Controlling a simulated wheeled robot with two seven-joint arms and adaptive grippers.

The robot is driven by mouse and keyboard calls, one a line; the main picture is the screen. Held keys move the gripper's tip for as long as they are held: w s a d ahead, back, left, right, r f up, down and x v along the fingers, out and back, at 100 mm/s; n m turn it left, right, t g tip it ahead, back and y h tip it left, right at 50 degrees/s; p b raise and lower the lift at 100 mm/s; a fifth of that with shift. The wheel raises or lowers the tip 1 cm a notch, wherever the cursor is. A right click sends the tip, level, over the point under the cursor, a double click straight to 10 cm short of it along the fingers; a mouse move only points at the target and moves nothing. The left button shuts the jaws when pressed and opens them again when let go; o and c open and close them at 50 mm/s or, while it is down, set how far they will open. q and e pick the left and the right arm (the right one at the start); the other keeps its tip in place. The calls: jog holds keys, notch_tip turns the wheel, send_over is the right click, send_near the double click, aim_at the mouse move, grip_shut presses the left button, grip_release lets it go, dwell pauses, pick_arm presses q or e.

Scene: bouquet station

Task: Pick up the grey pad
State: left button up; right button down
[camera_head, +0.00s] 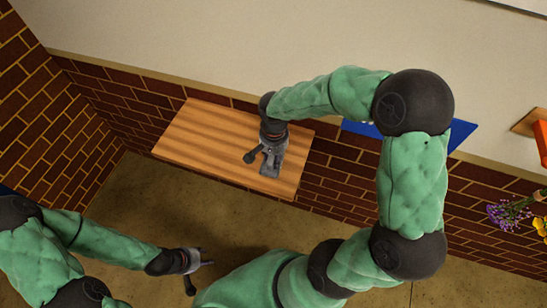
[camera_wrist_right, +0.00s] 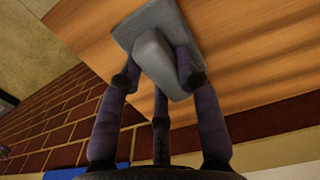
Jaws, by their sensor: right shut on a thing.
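The grey pad (camera_wrist_right: 124,35) shows in the right wrist view as a flat grey plate with a raised grip on top. The fingers of my right gripper (camera_wrist_right: 160,66) are closed around that raised grip. In the head view the pad (camera_head: 270,167) is partly hidden under my right gripper (camera_head: 262,156), over the right part of a striped wooden shelf. I cannot tell whether the pad touches the wood or is just above it. My left gripper (camera_head: 203,275) is empty, its fingers spread, low over the floor and away from the shelf.
The wooden shelf (camera_head: 200,130) is otherwise bare, with free room to the left of the pad. A brick wall stands behind it. A blue panel (camera_head: 461,132) lies to the right, partly behind my right arm. Purple flowers (camera_head: 505,212) and yellow flowers (camera_head: 541,226) are at the far right.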

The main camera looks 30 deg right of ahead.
aim_at(273, 158)
jog(key=r, duration=0.1)
jog(key=r+p, duration=0.1)
jog(key=r, duration=0.1)
jog(key=shift+s+a+r, duration=0.25)
jog(key=shift+a+r, duration=0.05)
jog(key=shift+r, duration=0.05)
jog(key=s+a+r+p, duration=0.4)
jog(key=s+a+r, duration=0.4)
jog(key=s+a, duration=0.1)
jog(key=shift+s+r+p, duration=0.35)
jog(key=shift+s+p, duration=0.05)
jog(key=shift+s, duration=0.05)
